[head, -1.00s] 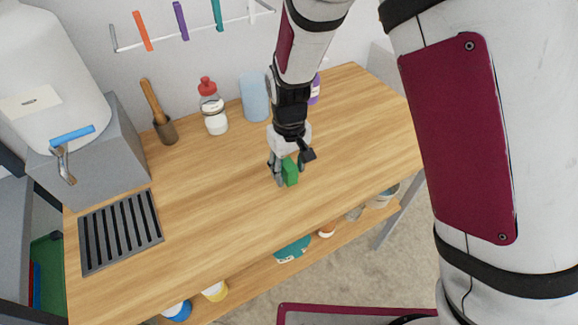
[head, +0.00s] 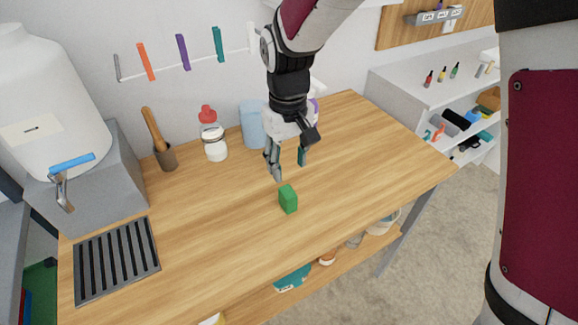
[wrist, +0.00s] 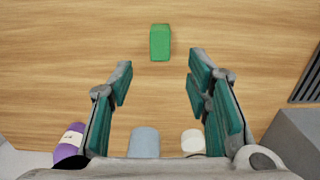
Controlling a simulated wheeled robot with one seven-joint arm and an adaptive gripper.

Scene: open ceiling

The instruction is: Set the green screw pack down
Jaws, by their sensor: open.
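The green screw pack (head: 288,199) stands on the wooden table (head: 225,230), near the middle of its top. It also shows in the wrist view (wrist: 160,42), beyond the fingertips and between their lines. My gripper (head: 287,169) is open and empty, above and behind the pack in the head view. In the wrist view its teal-padded fingers (wrist: 160,72) are spread wide, with bare wood between them. The gripper does not touch the pack.
A black grate (head: 117,262) lies at the left. A shelf unit (head: 440,110) stands at the right. The table's front and right are clear.

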